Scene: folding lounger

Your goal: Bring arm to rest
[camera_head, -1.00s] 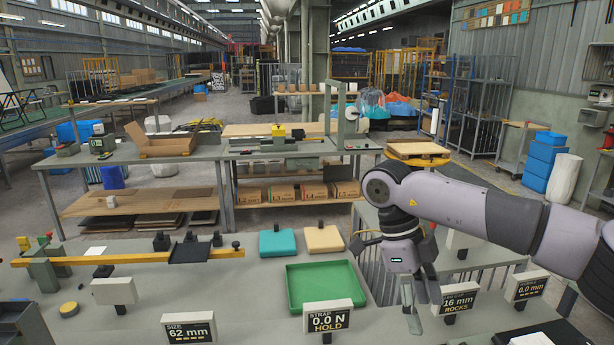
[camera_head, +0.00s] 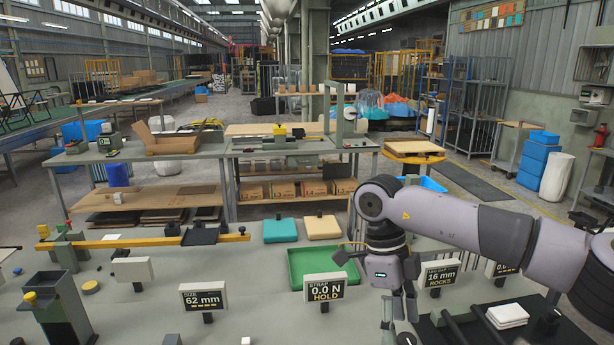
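My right arm comes in from the right in the head view. Its gripper (camera_head: 400,308) points down over the grey workbench (camera_head: 262,318), close to the right of the display reading "STRAP 0.0 N HOLD" (camera_head: 325,288). Its fingers look apart, with nothing visible between them. The fingertips run down near the bottom edge of the picture, and I cannot tell whether they touch anything. The gripper's upper part overlaps the right side of the green tray (camera_head: 296,282). My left gripper is not in view.
Displays reading "SIZE 62 mm" (camera_head: 203,297) and "LEG GAP 16 mm ROCKS" (camera_head: 441,275) stand on the bench. A teal pad (camera_head: 279,231) and a cream pad (camera_head: 323,228) lie behind the tray. A yellow bar (camera_head: 120,242) and grey post (camera_head: 62,308) are left. A black fixture (camera_head: 470,328) is right.

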